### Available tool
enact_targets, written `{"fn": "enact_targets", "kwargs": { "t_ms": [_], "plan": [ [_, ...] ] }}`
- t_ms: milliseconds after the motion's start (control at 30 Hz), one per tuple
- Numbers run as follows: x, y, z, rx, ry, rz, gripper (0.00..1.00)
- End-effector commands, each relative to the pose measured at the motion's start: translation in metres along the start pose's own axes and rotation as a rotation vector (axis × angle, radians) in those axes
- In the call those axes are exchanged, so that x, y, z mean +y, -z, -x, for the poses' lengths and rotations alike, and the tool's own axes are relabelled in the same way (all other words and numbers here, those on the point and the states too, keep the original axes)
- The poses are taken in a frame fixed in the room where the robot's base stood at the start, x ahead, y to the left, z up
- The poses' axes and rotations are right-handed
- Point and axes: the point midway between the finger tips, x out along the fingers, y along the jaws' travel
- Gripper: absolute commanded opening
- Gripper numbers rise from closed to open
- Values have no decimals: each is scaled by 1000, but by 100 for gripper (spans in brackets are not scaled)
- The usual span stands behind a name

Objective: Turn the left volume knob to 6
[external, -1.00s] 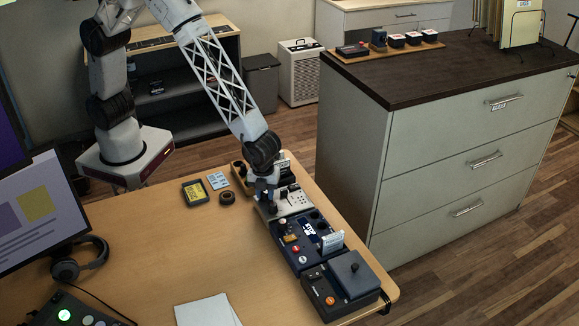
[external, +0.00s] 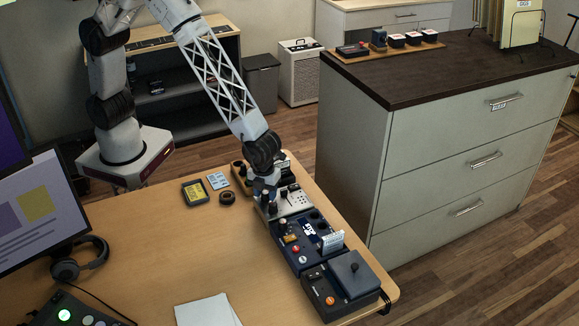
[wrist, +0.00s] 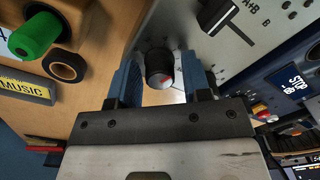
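In the wrist view, a round black knob (wrist: 160,68) with a red mark stands at the edge of a pale grey panel (wrist: 205,55). My gripper (wrist: 160,78) has its two blue fingers on either side of the knob. Narrow gaps show between the fingers and the knob, so it looks open around it. I cannot read any number scale by the knob. In the external view, my gripper (external: 268,202) is down at the left end of the pale panel (external: 292,205), and it hides most of the knob there.
A green-capped item (wrist: 35,35) and a dark ring (wrist: 66,66) lie to the left. A dark blue unit (external: 308,240) adjoins the panel. Open desk (external: 190,250) lies to the left.

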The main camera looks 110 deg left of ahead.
Motion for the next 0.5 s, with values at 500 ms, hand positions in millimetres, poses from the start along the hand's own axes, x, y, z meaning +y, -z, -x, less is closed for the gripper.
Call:
{"fn": "enact_targets", "kwargs": {
  "t_ms": [500],
  "plan": [
    [0,0,5,0,-1,1,55]
  ]
}}
